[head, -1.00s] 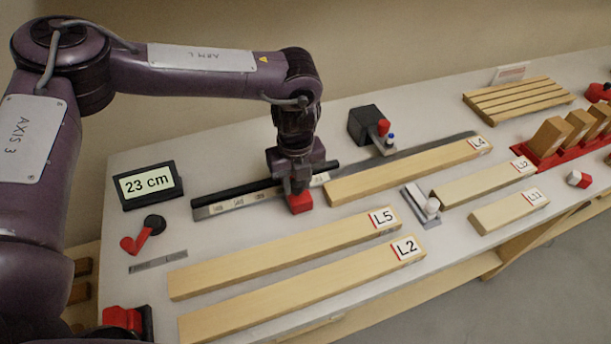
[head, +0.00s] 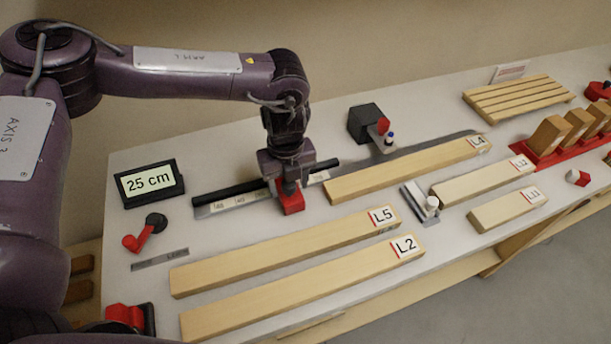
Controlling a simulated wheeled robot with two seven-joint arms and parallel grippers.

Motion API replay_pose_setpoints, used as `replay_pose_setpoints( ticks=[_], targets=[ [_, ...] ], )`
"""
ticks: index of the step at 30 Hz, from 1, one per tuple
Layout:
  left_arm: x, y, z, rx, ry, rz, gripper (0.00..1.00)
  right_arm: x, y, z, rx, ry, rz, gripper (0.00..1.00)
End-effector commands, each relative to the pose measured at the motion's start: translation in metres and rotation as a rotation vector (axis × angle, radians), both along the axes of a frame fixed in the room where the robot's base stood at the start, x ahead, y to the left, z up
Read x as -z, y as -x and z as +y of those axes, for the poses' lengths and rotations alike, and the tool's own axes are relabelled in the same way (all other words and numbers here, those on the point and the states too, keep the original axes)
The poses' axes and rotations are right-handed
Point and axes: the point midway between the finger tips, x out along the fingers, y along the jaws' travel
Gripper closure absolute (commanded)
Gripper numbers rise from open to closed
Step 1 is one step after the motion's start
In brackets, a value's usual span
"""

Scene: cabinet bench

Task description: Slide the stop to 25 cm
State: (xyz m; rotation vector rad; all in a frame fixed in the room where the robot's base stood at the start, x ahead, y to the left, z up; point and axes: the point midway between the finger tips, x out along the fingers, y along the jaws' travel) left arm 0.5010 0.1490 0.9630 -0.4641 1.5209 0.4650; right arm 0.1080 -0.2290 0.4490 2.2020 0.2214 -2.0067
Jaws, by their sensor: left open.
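The red stop (head: 291,203) sits on the black rail with its pale scale (head: 238,201). The display (head: 149,183) at the left reads 25 cm. My left gripper (head: 290,185) points down right over the stop, with its jaws open at the stop's top. The fingertips are partly hidden against the stop, so I cannot see whether they touch it. My right gripper is out of view.
Boards L5 (head: 280,251) and L2 (head: 300,289) lie in front of the rail, and board L4 (head: 405,171) lies to its right. A black block (head: 364,124) stands behind. A red-handled lever (head: 137,241) is at the left.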

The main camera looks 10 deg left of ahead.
Motion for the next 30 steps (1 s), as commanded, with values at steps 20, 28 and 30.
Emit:
replay_pose_setpoints(
  ticks=[20,28,30],
  targets=[
    [-0.058,0.000,0.000,-0.001,0.001,0.000,0.45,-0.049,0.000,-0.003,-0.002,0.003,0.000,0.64],
    [-0.085,0.000,0.000,0.000,0.001,0.000,0.45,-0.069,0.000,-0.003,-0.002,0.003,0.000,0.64],
    [-0.089,0.000,0.000,0.000,0.001,0.000,0.45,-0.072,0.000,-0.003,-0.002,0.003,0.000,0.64]
  ],
)
